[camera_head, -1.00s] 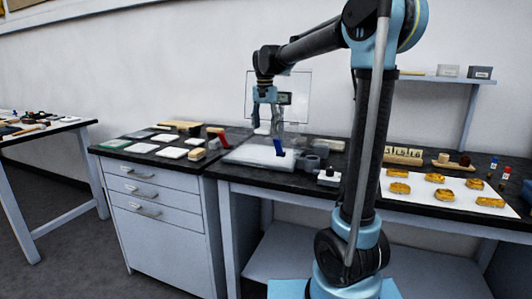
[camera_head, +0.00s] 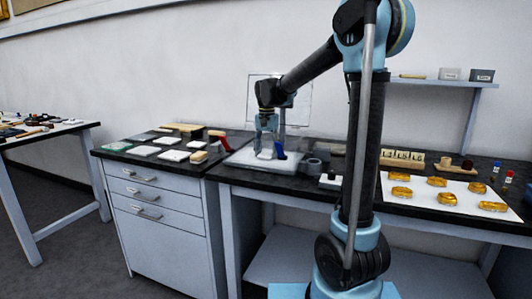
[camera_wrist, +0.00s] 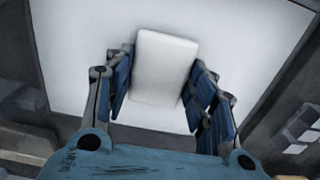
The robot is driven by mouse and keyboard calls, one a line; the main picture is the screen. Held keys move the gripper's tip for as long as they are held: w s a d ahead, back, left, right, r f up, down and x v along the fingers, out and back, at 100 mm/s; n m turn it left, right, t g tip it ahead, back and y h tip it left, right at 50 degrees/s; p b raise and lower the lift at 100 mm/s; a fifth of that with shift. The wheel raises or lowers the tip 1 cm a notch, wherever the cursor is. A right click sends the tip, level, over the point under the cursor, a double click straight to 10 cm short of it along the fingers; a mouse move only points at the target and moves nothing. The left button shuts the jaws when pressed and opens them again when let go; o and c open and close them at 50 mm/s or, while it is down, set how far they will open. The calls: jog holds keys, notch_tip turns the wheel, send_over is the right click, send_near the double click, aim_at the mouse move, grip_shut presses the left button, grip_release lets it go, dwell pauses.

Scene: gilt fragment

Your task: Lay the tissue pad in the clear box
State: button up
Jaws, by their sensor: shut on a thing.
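My gripper (camera_head: 266,149) is low over a white platform (camera_head: 246,161) on the bench. In the wrist view my gripper (camera_wrist: 160,88) has its blue fingers closed on both long sides of a white rounded rectangular pad, the tissue pad (camera_wrist: 165,68). The pad shows as a small pale patch in the head view. The platform's white surface (camera_wrist: 75,60) fills the area under the pad; I cannot tell if the pad touches it. I cannot make out the clear box for certain. A clear upright panel (camera_head: 304,95) stands behind my gripper.
Several flat pale pieces, one being a white square (camera_head: 173,156), lie on the drawer cabinet to the left. A red piece (camera_head: 225,144) and a dark blue piece (camera_head: 279,149) stand close by my gripper. A white sheet (camera_head: 420,208) with golden pieces lies to the right.

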jog(key=o, duration=0.7)
jog(key=shift+o, duration=0.2)
notch_tip(320, 180, up, 12)
dwell(0.5)
